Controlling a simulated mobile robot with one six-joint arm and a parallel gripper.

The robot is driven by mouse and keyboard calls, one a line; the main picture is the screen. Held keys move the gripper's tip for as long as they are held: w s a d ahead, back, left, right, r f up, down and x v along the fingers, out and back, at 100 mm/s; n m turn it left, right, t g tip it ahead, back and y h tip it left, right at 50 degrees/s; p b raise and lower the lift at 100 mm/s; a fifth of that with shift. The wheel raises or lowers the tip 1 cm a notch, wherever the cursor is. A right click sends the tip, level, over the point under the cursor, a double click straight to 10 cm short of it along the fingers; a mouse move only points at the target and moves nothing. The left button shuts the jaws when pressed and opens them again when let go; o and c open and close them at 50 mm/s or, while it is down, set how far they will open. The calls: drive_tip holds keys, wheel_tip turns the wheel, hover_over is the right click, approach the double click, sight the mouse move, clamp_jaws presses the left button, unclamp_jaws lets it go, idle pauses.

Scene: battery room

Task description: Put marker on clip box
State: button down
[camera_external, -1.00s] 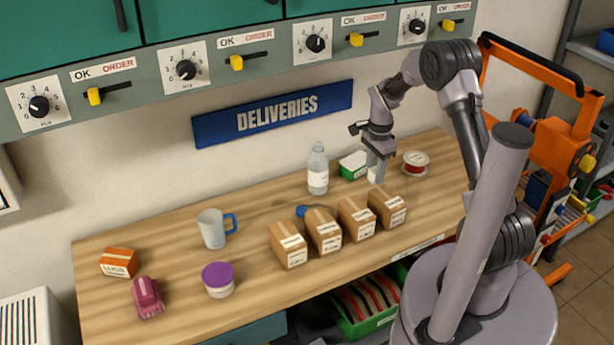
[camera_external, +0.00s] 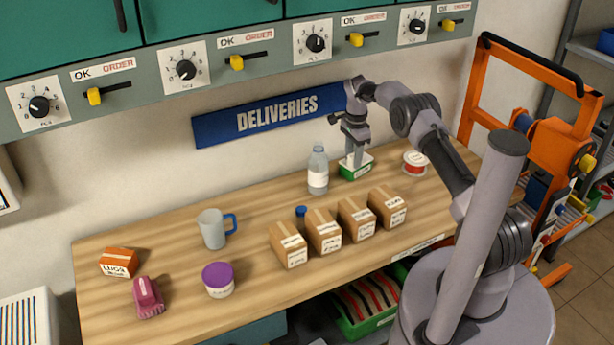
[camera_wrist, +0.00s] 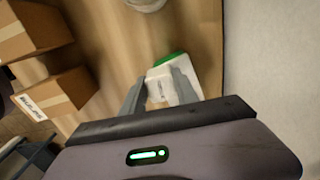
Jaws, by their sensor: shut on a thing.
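The clip box, a small green and white box (camera_external: 355,173), sits on the bench behind the cardboard boxes, right of the bottle. My gripper (camera_external: 355,162) points down right at its top. In the wrist view the box (camera_wrist: 190,88) lies at and beyond my gripper (camera_wrist: 160,76), its green edge past the fingertips. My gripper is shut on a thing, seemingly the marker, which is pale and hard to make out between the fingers. Whether it touches the box cannot be told.
A clear bottle (camera_external: 318,170) stands close left of the clip box, a red and white spool (camera_external: 415,163) to the right. Several cardboard boxes (camera_external: 324,231) stand in front, with a blue object (camera_external: 301,212) behind them. A mug (camera_external: 213,229) is farther left. The wall is close behind.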

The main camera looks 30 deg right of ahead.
drive_tip(key=shift+f, duration=0.2)
drive_tip(key=c, duration=0.9)
unclamp_jaws()
drive_tip(key=shift+r, duration=0.1)
drive_tip(key=shift+r, duration=0.1)
wheel_tip(320, 180, up, 8)
drive_tip(key=shift+f+p, duration=0.2)
drive_tip(key=shift+p, duration=0.8)
